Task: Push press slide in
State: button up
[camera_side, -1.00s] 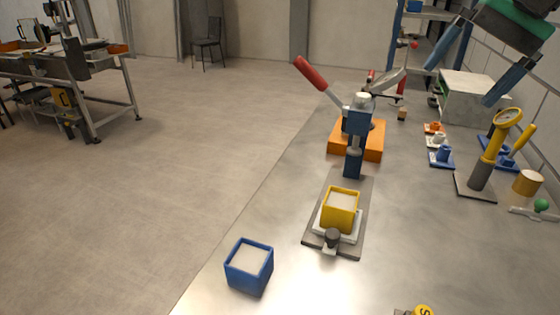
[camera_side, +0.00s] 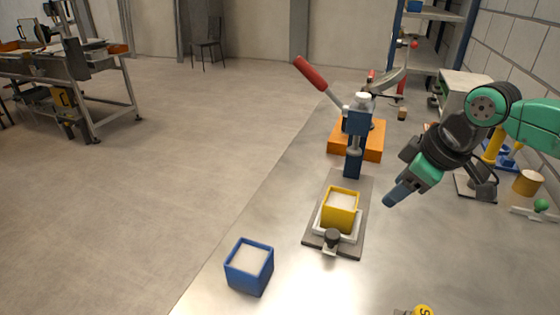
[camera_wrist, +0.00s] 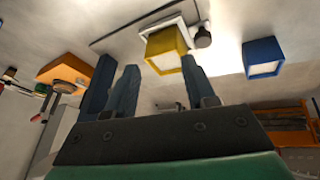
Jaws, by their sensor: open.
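The press (camera_side: 357,130) stands on an orange base (camera_side: 372,150), its red-handled lever (camera_side: 310,72) raised to the upper left. In front of it the slide (camera_side: 350,230) lies on a dark plate (camera_side: 313,240), pulled out toward the near side, with a black knob (camera_side: 332,238) at its near end. A yellow box (camera_side: 340,210) with pale filling sits on the slide. My gripper (camera_side: 395,196) is open and empty, in the air to the right of the yellow box. In the wrist view the open fingers (camera_wrist: 155,88) point toward the yellow box (camera_wrist: 166,48) and the knob (camera_wrist: 203,38).
A blue box (camera_side: 249,265) with pale filling stands on the bench left of the slide, near the bench edge. A yellow-handled tool with a gauge stands at right, partly hidden by my arm. A wooden cylinder (camera_side: 527,182) stands farther right. The bench around the slide's near end is clear.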

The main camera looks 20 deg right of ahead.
aim_at(334, 234)
jog(key=w+a+f+n+g, duration=0.1)
jog(key=a+n, duration=0.1)
jog(key=n, duration=0.1)
jog(key=w+a+f+n+g, duration=0.1)
jog(key=a+n+g, duration=0.1)
jog(key=n, duration=0.2)
jog(key=w+a+f+n+g, duration=0.1)
jog(key=w+a+f+n, duration=0.1)
jog(key=n, duration=0.2)
jog(key=shift+a+g, duration=0.3)
jog(key=shift+a, duration=0.1)
jog(key=shift+w+a+f+n, duration=0.15)
jog(key=shift+a+f+n, duration=0.15)
jog(key=shift+n, duration=0.2)
jog(key=shift+f, duration=2.9)
grip_shut()
